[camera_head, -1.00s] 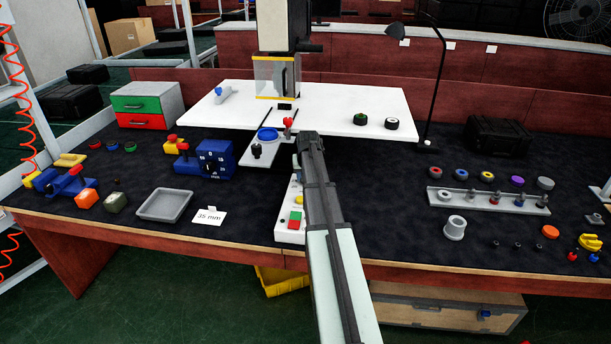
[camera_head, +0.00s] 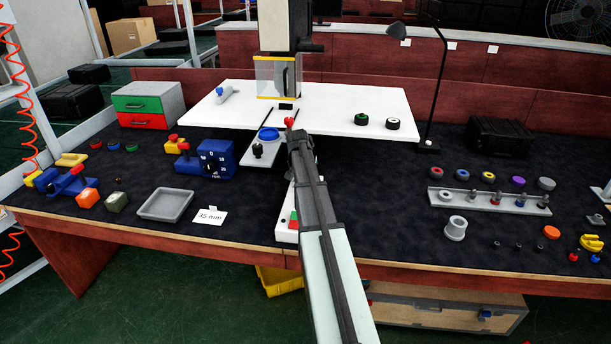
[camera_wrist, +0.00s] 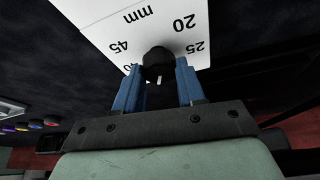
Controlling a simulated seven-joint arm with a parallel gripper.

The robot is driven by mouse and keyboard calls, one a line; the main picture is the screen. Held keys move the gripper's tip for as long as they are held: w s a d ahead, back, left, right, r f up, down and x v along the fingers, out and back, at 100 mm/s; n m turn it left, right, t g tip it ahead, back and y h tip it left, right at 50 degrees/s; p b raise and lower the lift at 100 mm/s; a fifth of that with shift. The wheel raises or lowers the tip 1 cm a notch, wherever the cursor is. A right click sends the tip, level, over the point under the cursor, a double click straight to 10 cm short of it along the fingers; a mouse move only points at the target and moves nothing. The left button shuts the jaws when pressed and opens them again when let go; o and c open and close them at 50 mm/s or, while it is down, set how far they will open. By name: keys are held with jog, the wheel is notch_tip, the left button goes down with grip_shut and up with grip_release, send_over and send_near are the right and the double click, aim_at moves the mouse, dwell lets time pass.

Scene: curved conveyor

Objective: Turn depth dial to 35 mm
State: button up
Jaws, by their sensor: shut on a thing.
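In the wrist view, a black knob (camera_wrist: 158,62) stands on a white scale plate (camera_wrist: 163,30) with black figures 20, 25 and 45 and the letters mm. My gripper (camera_wrist: 158,70) has one blue finger on each side of the knob and is shut on it. A short pale mark shows on the knob's near side, toward my palm. The figure it points at cannot be read. In the head view, my arm covers this knob and my fingertips. A white card (camera_head: 209,217) reading 35 mm lies on the bench.
A blue box (camera_head: 215,160) with a dark numbered dial stands left of my arm. A grey tray (camera_head: 166,205) lies near the front edge. A white panel (camera_head: 285,236) with a green button is partly behind my arm. The white table (camera_head: 350,100) stands behind.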

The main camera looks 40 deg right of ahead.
jog(key=o, duration=1.1)
jog(key=shift+c, duration=0.2)
jog(key=v, duration=0.7)
jog(key=shift+r, duration=0.3)
jog(key=shift+s+f, duration=0.1)
jog(key=shift+f, duration=0.05)
